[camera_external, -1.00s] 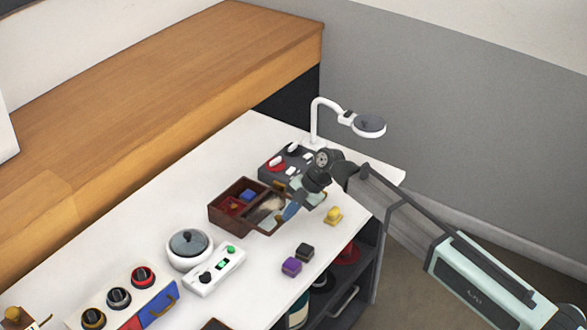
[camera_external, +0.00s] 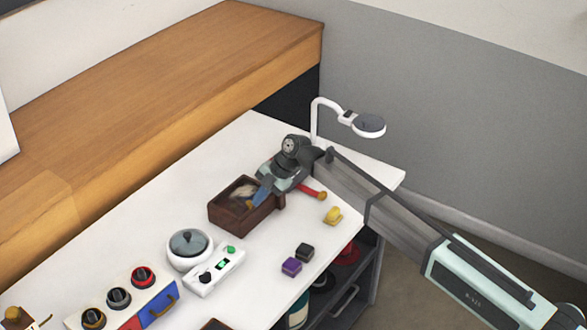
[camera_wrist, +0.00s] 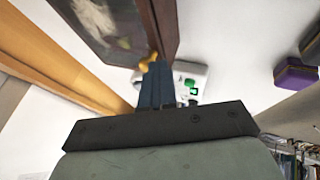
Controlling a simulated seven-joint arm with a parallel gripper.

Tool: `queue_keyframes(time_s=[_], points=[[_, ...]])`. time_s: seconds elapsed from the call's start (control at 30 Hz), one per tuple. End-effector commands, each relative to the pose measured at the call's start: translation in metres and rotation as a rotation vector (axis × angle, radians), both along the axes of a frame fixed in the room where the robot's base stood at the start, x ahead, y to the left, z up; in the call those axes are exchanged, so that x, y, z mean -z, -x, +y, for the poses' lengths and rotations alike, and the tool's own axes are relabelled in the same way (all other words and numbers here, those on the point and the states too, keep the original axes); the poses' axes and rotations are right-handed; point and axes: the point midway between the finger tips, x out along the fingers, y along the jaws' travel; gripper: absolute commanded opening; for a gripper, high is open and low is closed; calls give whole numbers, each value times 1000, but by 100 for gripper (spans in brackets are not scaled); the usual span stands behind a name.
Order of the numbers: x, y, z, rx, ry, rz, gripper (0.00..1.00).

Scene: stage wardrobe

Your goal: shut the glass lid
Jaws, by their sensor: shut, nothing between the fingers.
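A dark brown wooden box (camera_external: 246,223) stands on the white table. Its glass lid (camera_external: 243,194) with a pale reflection now lies over the top, flat or nearly flat; I cannot tell if it is fully seated. In the wrist view the lid's dark glass (camera_wrist: 100,25) and brown frame fill the upper left, with a gold knob (camera_wrist: 148,61) at the edge. My gripper (camera_external: 256,199) is shut and empty, its blue fingers at the box's right side. In the wrist view my gripper (camera_wrist: 155,72) is beside the knob; contact is unclear.
A white round pot (camera_external: 189,250) and a white control panel (camera_external: 215,272) stand in front left. A black cube (camera_external: 304,252), a purple cube (camera_external: 291,266) and a yellow piece (camera_external: 333,215) lie right. A lamp (camera_external: 368,125) stands behind. A red handle (camera_external: 312,193) shows beside my arm.

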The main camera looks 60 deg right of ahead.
Motion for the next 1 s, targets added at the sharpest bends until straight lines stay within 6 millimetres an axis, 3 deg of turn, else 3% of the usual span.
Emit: queue_keyframes(time_s=[0.23, 0.63, 1.0], points=[[-8, 41, -5, -1, 0, 2, 0], [-71, 65, -37, -1, 1, 3, 0], [-91, 75, -47, -2, 1, 5, 0]])
